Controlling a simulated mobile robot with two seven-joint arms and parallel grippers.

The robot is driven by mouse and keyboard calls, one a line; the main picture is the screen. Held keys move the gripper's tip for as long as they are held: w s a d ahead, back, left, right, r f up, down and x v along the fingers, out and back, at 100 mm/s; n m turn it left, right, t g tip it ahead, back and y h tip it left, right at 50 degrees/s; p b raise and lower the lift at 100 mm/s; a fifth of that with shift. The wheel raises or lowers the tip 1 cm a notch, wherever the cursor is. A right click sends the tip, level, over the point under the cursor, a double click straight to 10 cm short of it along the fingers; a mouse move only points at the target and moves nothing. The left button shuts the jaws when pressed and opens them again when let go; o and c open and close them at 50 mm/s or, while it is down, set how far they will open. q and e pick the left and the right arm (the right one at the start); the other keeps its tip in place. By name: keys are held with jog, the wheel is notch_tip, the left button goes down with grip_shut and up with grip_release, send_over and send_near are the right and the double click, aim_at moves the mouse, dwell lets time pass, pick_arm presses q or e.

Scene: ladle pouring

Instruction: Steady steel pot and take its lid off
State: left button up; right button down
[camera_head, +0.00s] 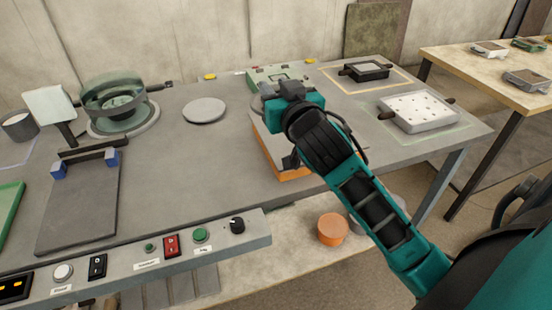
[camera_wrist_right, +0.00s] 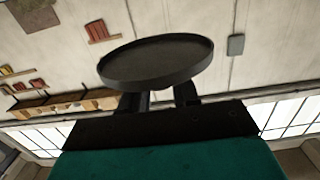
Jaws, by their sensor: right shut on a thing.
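My right gripper (camera_wrist_right: 160,98) is shut on a dark round lid (camera_wrist_right: 157,62) with a shallow raised rim, which shows in the right wrist view. In the head view the right gripper (camera_head: 270,92) is over the middle of the table, above an orange block with a grey top (camera_head: 292,174); my arm hides part of that block. A steel pot is not clearly seen. A round greenish-grey vessel (camera_head: 115,108) with a dark side handle stands at the back left, well apart from my right gripper; I cannot tell if it is the pot. My left gripper is out of view.
A grey disc (camera_head: 204,111) lies on the grey table (camera_head: 215,165). A dark board (camera_head: 78,215) and a control panel (camera_head: 160,262) are at the front left. A white perforated tray (camera_head: 418,110) and a black tray (camera_head: 363,71) are at the right.

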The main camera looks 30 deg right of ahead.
jog(key=b, duration=0.3)
send_over(276, 163)
notch_tip(276, 163, down, 10)
jog(key=shift+d+r, duration=0.1)
notch_tip(276, 163, down, 4)
jog(key=shift+f+b, duration=0.1)
jog(key=shift+b, duration=0.35)
jog(key=shift+f, duration=0.3)
jog(key=shift+f+b, duration=0.45)
jog(key=c, duration=1.3)
grip_release()
jog(key=o, duration=0.5)
